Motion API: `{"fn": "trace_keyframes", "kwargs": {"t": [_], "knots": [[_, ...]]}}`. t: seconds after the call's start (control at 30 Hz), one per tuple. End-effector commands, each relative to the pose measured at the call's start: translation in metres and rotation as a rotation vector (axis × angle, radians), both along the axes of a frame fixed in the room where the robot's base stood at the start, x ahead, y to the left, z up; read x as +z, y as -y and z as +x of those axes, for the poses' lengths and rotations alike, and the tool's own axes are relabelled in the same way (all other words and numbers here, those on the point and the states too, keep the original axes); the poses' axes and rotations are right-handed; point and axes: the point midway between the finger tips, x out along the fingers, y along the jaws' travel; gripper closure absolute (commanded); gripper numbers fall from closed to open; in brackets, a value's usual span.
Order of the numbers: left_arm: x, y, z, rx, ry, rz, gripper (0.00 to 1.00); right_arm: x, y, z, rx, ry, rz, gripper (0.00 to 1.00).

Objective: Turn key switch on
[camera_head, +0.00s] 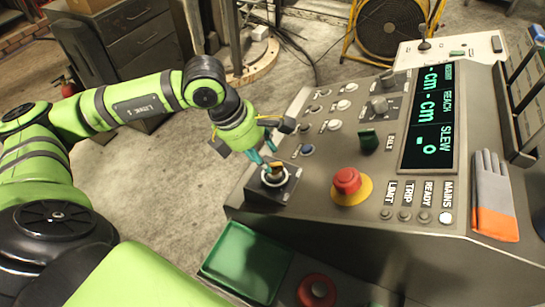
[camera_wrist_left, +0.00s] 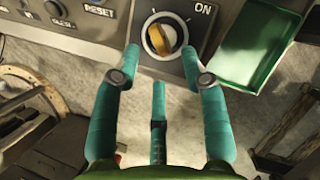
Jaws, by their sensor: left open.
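The key switch (camera_head: 273,175) sits on a dark plate at the left front corner of the control panel. In the left wrist view the key switch (camera_wrist_left: 164,37) shows a yellow knob in a pale ring, with the word ON to its upper right. The knob is tilted and does not point straight at ON. My left gripper (camera_head: 262,155) is just behind the switch in the head view, its teal fingers close to the knob. In the left wrist view the left gripper (camera_wrist_left: 166,75) is open, with fingers spread either side of the switch and nothing between them. My right gripper is not visible.
A red emergency button (camera_head: 347,181) on a yellow base stands right of the switch. A green tray (camera_head: 245,262) lies in front of the panel. A glove (camera_head: 494,195) rests at the right.

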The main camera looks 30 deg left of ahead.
Motion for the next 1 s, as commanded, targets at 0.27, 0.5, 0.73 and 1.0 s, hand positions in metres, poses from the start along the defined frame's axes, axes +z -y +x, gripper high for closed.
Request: {"fn": "trace_keyframes", "kwargs": {"t": [0.27, 0.5, 0.73, 1.0], "knots": [[-0.034, 0.012, 0.011, 0.001, -0.003, -0.005, 0.56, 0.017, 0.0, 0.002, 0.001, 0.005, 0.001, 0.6], [-0.044, 0.014, 0.013, 0.001, -0.001, -0.005, 0.56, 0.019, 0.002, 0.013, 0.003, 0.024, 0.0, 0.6], [-0.044, 0.014, 0.013, 0.001, -0.001, -0.005, 0.88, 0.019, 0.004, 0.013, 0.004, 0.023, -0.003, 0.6], [-0.044, 0.014, 0.013, -0.001, -0.001, -0.005, 1.0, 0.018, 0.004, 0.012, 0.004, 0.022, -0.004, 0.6]]}}
